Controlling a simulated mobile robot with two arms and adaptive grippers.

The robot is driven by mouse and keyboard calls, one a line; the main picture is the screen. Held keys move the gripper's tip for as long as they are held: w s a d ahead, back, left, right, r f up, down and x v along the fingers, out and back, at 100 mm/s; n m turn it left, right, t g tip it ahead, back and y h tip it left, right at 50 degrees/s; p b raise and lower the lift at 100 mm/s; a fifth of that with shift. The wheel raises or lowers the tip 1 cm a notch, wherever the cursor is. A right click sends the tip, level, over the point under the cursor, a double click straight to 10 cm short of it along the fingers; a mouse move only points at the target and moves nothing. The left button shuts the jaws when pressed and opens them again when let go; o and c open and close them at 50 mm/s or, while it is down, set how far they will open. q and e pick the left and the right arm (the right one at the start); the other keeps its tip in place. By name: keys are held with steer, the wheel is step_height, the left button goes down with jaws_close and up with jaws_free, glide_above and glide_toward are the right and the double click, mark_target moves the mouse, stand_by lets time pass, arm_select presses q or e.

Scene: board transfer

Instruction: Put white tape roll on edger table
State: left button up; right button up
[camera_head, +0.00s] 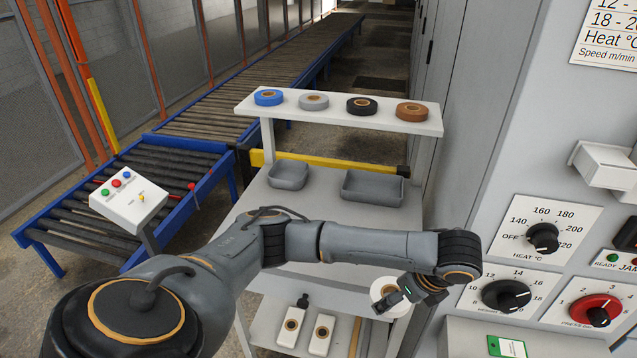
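The white tape roll (379,289) has a brown core and is right of the workbench's lower front. My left gripper (397,299) reaches across the workbench from the left, and its dark fingers are at the roll, one crossing its face. It appears shut on the roll, which looks held clear of the surfaces, though the far finger is partly hidden. The grey workbench (330,211) stands in the middle, with a raised shelf. A light ledge (465,336) lies below the machine panel at the right; I cannot tell which surface is the edger table. My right gripper is not in view.
Blue (268,97), grey (314,101), black (361,105) and brown (411,111) rolls sit on the shelf. Two grey bins (372,188) are on the bench. A machine with knobs (543,238) borders the right. A roller conveyor (185,162) runs at left.

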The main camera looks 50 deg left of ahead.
arm_select(q)
steer(key=w+a+r+m+t+h, duration=0.3)
steer(key=w+r+m, duration=0.35)
steer(key=m, duration=0.55)
steer(key=w+a+f+p, duration=0.1)
steer(key=a+f, duration=0.2)
steer(key=a, duration=0.1)
steer(key=w+a+f, duration=0.2)
steer(key=a+f, duration=0.1)
steer(key=a, duration=0.1)
steer(key=w+a+f+p, duration=0.1)
steer(key=a+f, duration=0.2)
steer(key=a, duration=0.1)
steer(key=shift+w+a+f+p, duration=0.2)
steer(key=shift+w+f+p, duration=0.1)
steer(key=shift+w, duration=0.1)
steer(key=shift+w+a+f, duration=0.1)
steer(key=shift+a+f, duration=0.3)
steer(key=shift+f, duration=0.15)
steer(key=shift+a+f+t, duration=0.1)
steer(key=shift+f+t, duration=0.2)
steer(key=shift+f, duration=1.3)
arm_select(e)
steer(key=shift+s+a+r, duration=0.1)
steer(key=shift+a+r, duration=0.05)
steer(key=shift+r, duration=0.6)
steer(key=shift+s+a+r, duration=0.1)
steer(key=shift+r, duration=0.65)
arm_select(q)
steer(key=o, duration=1.1)
